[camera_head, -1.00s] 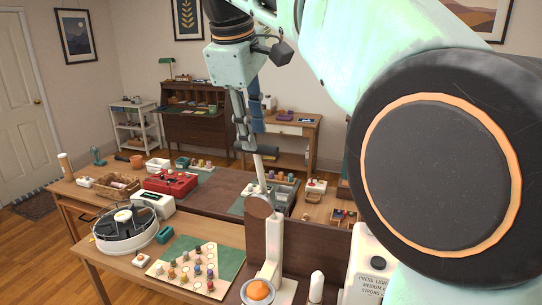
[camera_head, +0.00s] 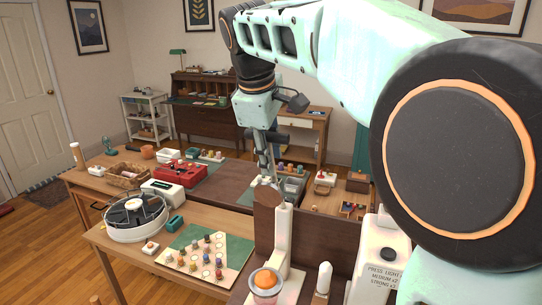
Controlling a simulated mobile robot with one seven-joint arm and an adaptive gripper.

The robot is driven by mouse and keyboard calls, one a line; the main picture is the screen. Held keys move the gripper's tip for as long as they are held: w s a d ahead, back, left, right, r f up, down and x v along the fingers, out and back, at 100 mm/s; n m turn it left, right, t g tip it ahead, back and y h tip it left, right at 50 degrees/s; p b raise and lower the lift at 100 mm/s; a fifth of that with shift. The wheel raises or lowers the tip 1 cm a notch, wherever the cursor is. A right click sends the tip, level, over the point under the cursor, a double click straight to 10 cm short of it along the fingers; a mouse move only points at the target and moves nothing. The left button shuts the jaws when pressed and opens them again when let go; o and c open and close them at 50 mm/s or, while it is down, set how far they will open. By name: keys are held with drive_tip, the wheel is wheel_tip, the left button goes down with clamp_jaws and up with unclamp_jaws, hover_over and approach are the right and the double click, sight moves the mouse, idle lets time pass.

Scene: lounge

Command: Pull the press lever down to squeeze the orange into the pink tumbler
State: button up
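The juice press has a pale upright column (camera_head: 282,238) at the bottom middle of the head view. The orange (camera_head: 267,279) sits at its foot, on top of the pink tumbler (camera_head: 263,292), whose lower part is cut off by the frame edge. The press lever (camera_head: 281,188) shows only as a thin grey piece above the column, just under my gripper (camera_head: 268,168). My gripper points down at the lever's upper end. Its fingers are small and partly merged with the lever, so I cannot tell whether they are closed on it.
A brown wooden panel (camera_head: 325,243) stands right behind the press. A white dispenser (camera_head: 380,260) with printed text and a small white bottle (camera_head: 324,278) are to the right. A green-and-cream peg board (camera_head: 187,240) and a round white appliance (camera_head: 137,218) are to the left.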

clamp_jaws()
drive_tip(key=shift+f+b, duration=0.15)
drive_tip(key=shift+b, duration=0.15)
